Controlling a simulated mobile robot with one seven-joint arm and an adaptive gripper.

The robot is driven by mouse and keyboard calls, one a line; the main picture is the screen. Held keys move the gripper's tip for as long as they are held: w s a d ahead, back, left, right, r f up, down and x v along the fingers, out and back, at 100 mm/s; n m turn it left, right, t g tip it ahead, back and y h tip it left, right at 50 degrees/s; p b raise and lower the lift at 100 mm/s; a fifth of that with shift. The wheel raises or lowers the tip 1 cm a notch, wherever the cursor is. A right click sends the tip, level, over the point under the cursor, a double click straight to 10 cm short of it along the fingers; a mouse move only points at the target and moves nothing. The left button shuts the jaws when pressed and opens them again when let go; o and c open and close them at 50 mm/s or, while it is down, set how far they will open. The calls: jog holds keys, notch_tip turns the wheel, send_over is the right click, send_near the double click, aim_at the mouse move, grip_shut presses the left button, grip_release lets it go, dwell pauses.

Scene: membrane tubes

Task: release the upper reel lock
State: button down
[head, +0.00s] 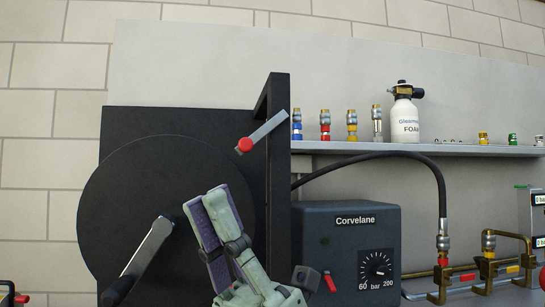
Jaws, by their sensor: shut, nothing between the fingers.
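The upper reel lock appears to be the grey lever with a red knob (262,132) on the black frame at the reel's upper right. It slants from the red knob at lower left up to the right. The large black reel disc (150,205) stands at the left, with a grey crank arm (148,250) on its front. My gripper (206,190) is shut and empty, pointing up in front of the reel. Its tips appear below and left of the red knob, apart from it in the picture. My gripper hides part of the disc's right side.
A dark Corvelane box (350,222) with a bar dial stands right of the reel frame (281,170). A black hose (400,157) arches over it to brass fittings. A shelf (420,149) above holds coloured nozzles and a white foam bottle (405,118).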

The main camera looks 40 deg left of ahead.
jog(key=w+d+r+n+t+y, duration=0.1)
jog(key=w+t+y, duration=0.3)
jog(key=w+t, duration=0.6)
jog(key=w+d+r+n+t+y, duration=0.1)
jog(key=w+d+n+t+y, duration=0.1)
jog(key=w+t, duration=0.9)
jog(key=n+t+y+p, duration=0.1)
jog(key=t, duration=0.6)
jog(key=shift+w+r+n+t+y, duration=0.25)
jog(key=shift+r+n+t+y, duration=0.05)
jog(key=shift+n+t+y, duration=0.1)
jog(key=shift+a, duration=0.15)
jog(key=p, duration=0.3)
send_near(263, 131)
jog(key=w+a+f, duration=0.2)
jog(key=a+f, duration=0.2)
jog(key=shift+s+a+r+p, duration=0.15)
jog(key=shift+s+a+r, duration=0.1)
jog(key=shift+s+a, duration=0.25)
jog(key=shift+s+a+r+p, duration=0.15)
jog(key=shift+s+a+r, duration=0.2)
jog(key=shift+s, duration=0.2)
jog(key=shift+s+a+r, duration=0.15)
jog(key=shift+s+a, duration=0.25)
jog(key=shift+s, duration=0.05)
